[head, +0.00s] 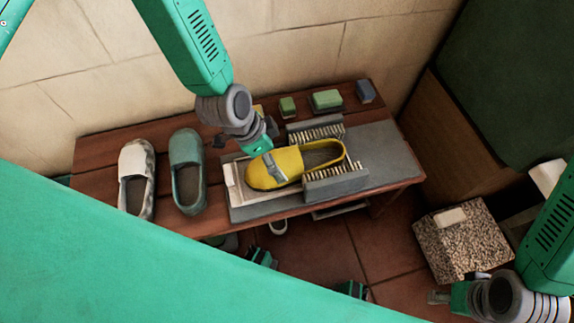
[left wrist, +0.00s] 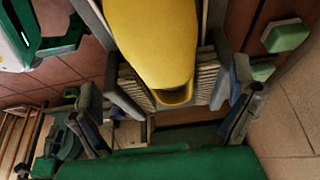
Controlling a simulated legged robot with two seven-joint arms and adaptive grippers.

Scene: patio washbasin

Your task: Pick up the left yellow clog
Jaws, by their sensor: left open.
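One yellow clog (head: 289,166) lies on its sole on a grey board, between two brush blocks (head: 336,184), with its toe to the left and its opening to the right. My left gripper (head: 268,158) is over the clog's middle in the head view, a grey finger overlapping its upper. In the left wrist view its fingers (left wrist: 165,108) are spread wide and empty, with the yellow clog (left wrist: 150,42) ahead between the brushes. Contact cannot be told. My right gripper (head: 438,297) is at the lower right, away from the bench; its fingers are too small to judge.
A white shoe (head: 136,179) and a green shoe (head: 186,171) stand on the wooden bench at left. Small green (head: 326,100) and blue (head: 366,91) blocks lie along its back edge near the wall. A speckled box (head: 465,241) stands right of the bench.

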